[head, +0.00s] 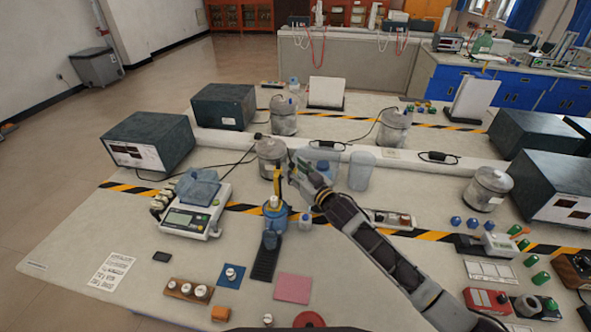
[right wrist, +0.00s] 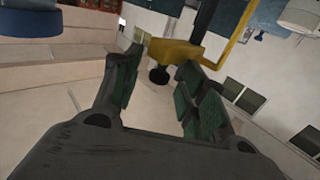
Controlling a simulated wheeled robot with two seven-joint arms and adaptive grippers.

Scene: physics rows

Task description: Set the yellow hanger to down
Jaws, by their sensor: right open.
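The yellow hanger (head: 277,181) is a thin upright yellow piece above a blue round-bodied device (head: 275,218) near the middle of the table in the head view. In the right wrist view the yellow hanger (right wrist: 215,52) shows as a yellow block with a bent rod, with a black knob (right wrist: 160,76) below the block. My right gripper (head: 297,172) is just right of the hanger's upper part. In the wrist view its green-padded fingers (right wrist: 163,60) are open, with the block at the fingertips; I cannot tell whether they touch it. My left gripper is not in view.
A scale (head: 195,215) stands left of the hanger. Lidded metal pots (head: 271,152) and clear containers (head: 361,170) stand behind. A black strip (head: 266,258) and a pink pad (head: 293,288) lie in front. Table space at front left is partly free.

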